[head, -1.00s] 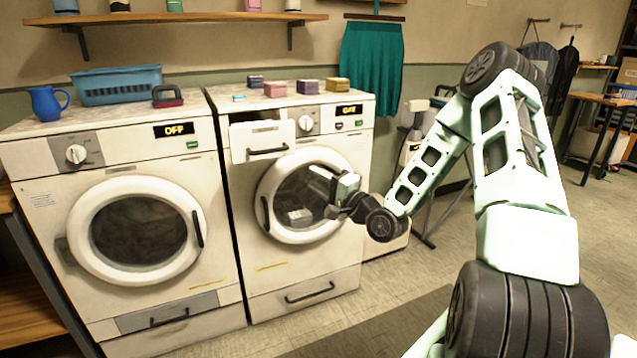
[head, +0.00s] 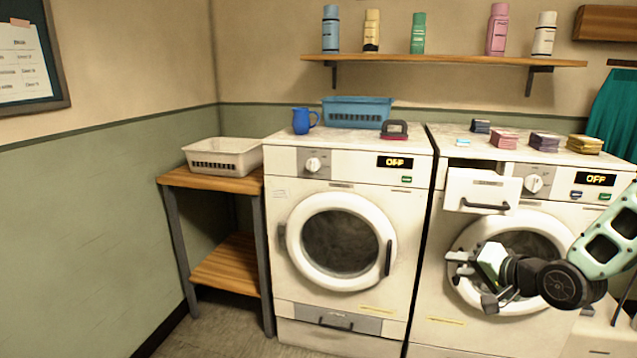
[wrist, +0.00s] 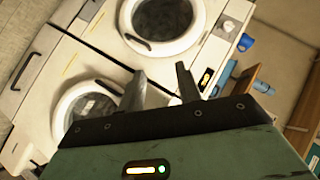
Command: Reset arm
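My gripper (head: 470,281) is in front of the round door of the right washer (head: 455,235), pointing left in the head view. Its two fingers are spread with nothing between them. In the wrist view the two fingers (wrist: 160,85) also stand apart and empty, with both washer doors beyond them. My arm comes in from the right edge of the head view and hides part of the right washer's door. I cannot tell how far the gripper is from that door.
The right washer's detergent drawer (head: 482,190) is pulled out. The left washer (head: 340,242) has its door shut, with a blue basket (head: 357,111) and blue jug (head: 303,121) on top. A white basket (head: 223,157) sits on a wooden side table (head: 212,180). Bottles line the shelf (head: 445,60).

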